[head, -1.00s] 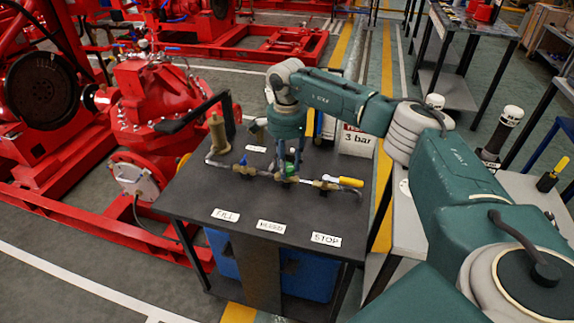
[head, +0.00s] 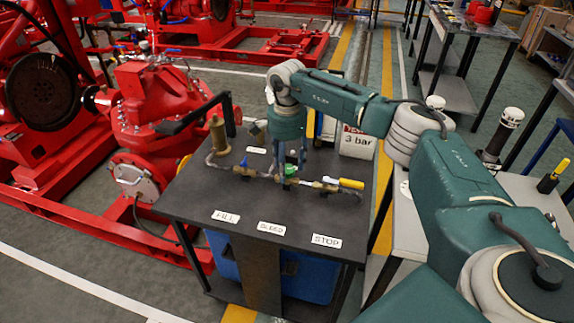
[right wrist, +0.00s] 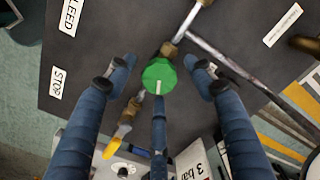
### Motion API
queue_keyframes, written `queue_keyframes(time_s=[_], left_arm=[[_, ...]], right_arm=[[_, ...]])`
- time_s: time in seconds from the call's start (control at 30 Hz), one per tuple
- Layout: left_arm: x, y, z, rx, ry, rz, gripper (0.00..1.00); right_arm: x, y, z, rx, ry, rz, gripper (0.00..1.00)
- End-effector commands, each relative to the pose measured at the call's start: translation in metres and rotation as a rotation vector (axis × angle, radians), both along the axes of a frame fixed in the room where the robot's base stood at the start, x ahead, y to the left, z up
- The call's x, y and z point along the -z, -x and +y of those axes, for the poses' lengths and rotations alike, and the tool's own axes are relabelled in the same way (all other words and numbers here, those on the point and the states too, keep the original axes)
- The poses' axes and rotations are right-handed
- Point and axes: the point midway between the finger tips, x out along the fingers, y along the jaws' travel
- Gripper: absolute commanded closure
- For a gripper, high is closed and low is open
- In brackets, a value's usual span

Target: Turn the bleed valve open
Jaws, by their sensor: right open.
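The bleed valve has a round green knob (head: 290,170) on the brass and steel pipe run of the black bench, behind the BLEED label (head: 271,228). In the right wrist view the knob (right wrist: 159,75) shows a white mark on its lower edge. My right gripper (head: 291,158) points down over it. In the right wrist view its blue fingers (right wrist: 160,65) are spread, one to each side of the knob and one below it in the picture. Gaps show between the side fingers and the knob. Whether the lower finger touches it I cannot tell. My left gripper is not in view.
On the same pipe run are a blue-handled valve (head: 244,161) to the left and a yellow-handled valve (head: 350,183) to the right. A brass cylinder (head: 218,135) stands at the back left. A 3 bar sign (head: 357,143) stands behind. The bench front (head: 200,200) is clear.

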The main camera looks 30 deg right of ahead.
Motion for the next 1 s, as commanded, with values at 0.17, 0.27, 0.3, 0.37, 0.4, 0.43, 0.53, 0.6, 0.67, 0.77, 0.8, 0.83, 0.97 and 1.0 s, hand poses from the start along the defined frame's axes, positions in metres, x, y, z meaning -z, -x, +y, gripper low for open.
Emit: queue_keyframes(time_s=[0.17,0.27,0.3,0.37,0.4,0.43,0.53,0.6,0.67,0.77,0.8,0.83,0.97,1.0], left_arm=[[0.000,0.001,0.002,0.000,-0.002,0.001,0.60],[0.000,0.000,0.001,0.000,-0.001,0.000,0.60],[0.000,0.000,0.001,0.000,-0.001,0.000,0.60],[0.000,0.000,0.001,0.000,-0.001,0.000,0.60],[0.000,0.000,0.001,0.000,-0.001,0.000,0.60],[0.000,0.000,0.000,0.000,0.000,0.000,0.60],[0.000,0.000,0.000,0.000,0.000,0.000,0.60],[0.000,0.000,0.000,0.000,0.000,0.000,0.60],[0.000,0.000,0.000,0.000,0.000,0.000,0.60],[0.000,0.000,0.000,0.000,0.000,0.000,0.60],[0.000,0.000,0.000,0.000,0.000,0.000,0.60],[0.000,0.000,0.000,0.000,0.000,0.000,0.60],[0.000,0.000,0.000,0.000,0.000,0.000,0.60],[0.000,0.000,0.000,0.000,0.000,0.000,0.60]], right_arm=[[-0.006,0.000,0.000,0.000,0.000,0.000,0.47],[-0.020,-0.001,0.000,0.000,0.001,-0.002,0.47],[-0.027,-0.001,0.000,0.000,0.000,-0.003,0.47],[-0.041,-0.001,0.000,0.000,0.000,-0.004,0.47],[-0.049,-0.001,0.000,0.000,-0.001,-0.004,0.47],[-0.056,-0.001,0.000,0.000,-0.001,-0.004,0.47],[-0.078,-0.001,0.000,0.000,-0.001,-0.005,0.47],[-0.091,-0.001,0.000,0.000,-0.001,-0.004,0.47],[-0.100,0.000,0.000,-0.001,0.000,-0.002,0.47],[-0.112,-0.001,0.000,0.000,0.000,-0.002,0.47],[-0.115,0.000,0.000,0.000,0.000,-0.001,0.47],[-0.116,0.000,0.000,0.000,0.000,0.000,0.47],[-0.120,0.000,0.000,0.000,0.000,0.000,0.47],[-0.120,0.000,0.000,0.000,0.000,0.000,0.47]])
